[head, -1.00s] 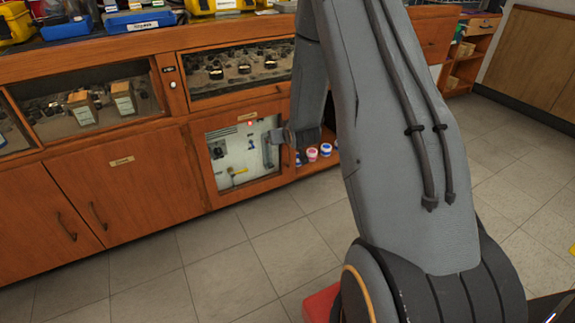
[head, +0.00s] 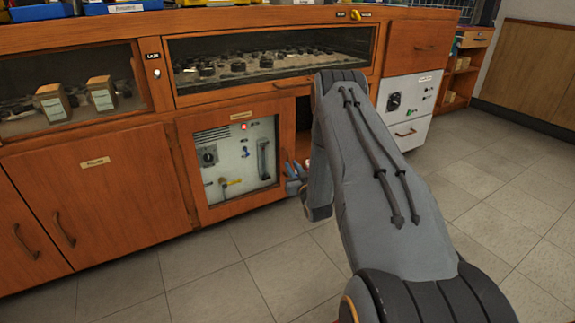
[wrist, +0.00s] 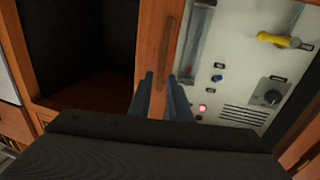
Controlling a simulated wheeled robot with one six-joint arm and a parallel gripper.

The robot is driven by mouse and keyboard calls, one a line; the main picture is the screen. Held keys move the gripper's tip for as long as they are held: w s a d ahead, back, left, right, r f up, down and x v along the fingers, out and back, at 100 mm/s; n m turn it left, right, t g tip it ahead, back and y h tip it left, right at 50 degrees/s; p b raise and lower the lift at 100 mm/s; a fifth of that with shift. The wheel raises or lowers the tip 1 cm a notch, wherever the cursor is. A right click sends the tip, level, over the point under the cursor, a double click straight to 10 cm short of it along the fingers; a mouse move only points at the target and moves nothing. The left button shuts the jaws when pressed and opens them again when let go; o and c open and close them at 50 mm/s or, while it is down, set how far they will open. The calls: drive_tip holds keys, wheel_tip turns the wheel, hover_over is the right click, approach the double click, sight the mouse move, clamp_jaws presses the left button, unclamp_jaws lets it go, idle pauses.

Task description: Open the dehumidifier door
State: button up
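The dehumidifier door is a wooden-framed front (head: 188,165) around a white control panel (head: 235,155), low in the cabinet in the head view. My blue-grey fingers are apart, on either side of the handle's lower end in the picture; contact is not clear. In the head view my gripper (head: 295,178) is at the door's right edge, partly hidden by my arm.
A dark open compartment (wrist: 85,45) lies beside the door in the wrist view. A glass-fronted case (head: 270,60) is above the door, and a wooden cupboard (head: 95,200) is to its left. A white unit (head: 405,105) stands to the right. The tiled floor (head: 205,270) in front is clear.

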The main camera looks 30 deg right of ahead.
sight(288, 160)
drive_tip(key=shift+w+d+b, duration=0.25)
drive_tip(key=shift+w+b, duration=0.3)
drive_tip(key=shift+w, duration=0.8)
drive_tip(key=shift+w+d+b, duration=0.2)
drive_tip(key=shift+w+b, duration=0.3)
drive_tip(key=shift+w, duration=0.8)
clamp_jaws()
